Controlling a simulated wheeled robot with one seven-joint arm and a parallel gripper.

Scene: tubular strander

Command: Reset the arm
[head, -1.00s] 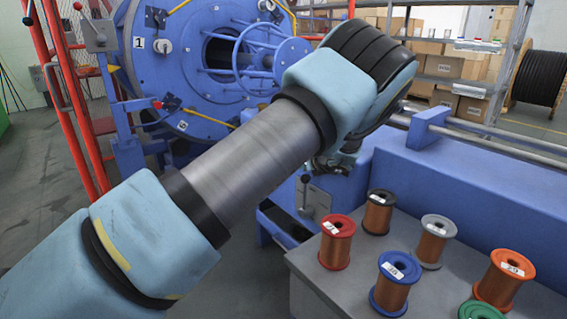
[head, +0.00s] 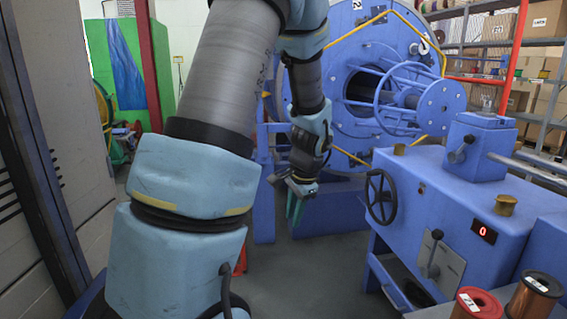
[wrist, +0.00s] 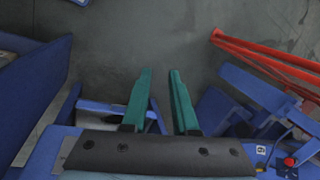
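My gripper (wrist: 160,95) has two green fingers that stand apart in the wrist view, with only grey floor and blue machine parts showing between and beyond them. In the head view my gripper (head: 294,208) hangs pointing down at the end of my arm, in front of the blue strander (head: 392,75). Nothing is held. The arm rises from the lower left, bends near the top edge, and its forearm comes down at the middle; part of the upper bend is cut off by the frame.
The blue machine bench with a handwheel (head: 380,197) stands at the right. A red spool (head: 476,303) and a copper spool (head: 534,296) sit at the lower right corner. A grey cabinet (head: 60,120) is at the left. Red rails (wrist: 265,50) show in the wrist view. Open floor lies beneath my gripper.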

